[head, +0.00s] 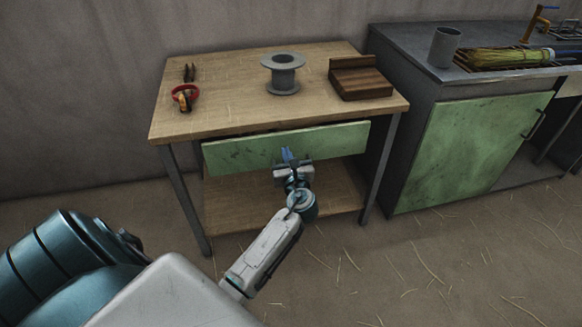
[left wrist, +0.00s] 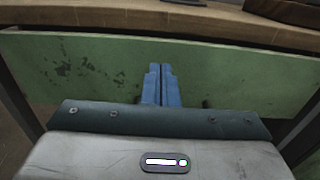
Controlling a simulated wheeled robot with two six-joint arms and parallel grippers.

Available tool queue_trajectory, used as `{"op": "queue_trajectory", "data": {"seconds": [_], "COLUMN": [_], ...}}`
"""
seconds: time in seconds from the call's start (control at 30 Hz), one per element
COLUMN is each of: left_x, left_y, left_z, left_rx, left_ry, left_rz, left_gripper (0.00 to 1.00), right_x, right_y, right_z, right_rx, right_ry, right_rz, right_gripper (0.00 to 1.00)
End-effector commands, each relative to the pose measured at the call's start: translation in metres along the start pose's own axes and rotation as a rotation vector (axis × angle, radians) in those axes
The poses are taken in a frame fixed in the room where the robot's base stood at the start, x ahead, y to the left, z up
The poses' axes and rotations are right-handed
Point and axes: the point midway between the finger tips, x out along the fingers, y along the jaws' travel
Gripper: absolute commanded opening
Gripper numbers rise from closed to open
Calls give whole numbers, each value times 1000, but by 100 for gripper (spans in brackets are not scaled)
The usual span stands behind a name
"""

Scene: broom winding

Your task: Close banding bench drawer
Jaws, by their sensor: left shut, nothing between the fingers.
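The banding bench (head: 225,112) is a wooden-topped table with grey metal legs and a lower shelf. Its green drawer front (head: 240,150) sits below the top, with a dark gap along its upper edge. My left gripper (head: 286,154) is shut and empty, with its blue fingertips at the middle of the drawer front. In the left wrist view the closed fingers (left wrist: 161,85) point at the green drawer front (left wrist: 80,68); I cannot tell whether they touch it. The drawer's handle is not visible. My right gripper is not in view.
A green-doored cabinet (head: 475,145) stands close on the right. Straw lies on the open floor.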

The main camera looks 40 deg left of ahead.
Motion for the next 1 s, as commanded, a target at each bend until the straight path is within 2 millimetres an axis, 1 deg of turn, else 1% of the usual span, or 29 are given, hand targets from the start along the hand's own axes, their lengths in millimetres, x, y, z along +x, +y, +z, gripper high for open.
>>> {"op": "queue_trajectory", "data": {"seconds": [0.03,0.2,0.3,0.4,0.77,1.0], "left_x": [11,35,42,46,49,86], "left_y": [0,0,0,0,0,0], "left_z": [1,0,0,0,0,1], "left_rx": [2,1,0,-1,0,1], "left_ry": [-2,0,-1,0,0,-1], "left_rz": [1,0,0,-1,-1,0], "left_gripper": [0,0,0,0,0,0], "right_x": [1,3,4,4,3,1], "right_y": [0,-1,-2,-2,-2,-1], "right_z": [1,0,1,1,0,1], "right_rx": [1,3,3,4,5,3], "right_ry": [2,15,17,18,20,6], "right_rz": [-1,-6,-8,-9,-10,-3], "right_gripper": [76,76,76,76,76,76]}}
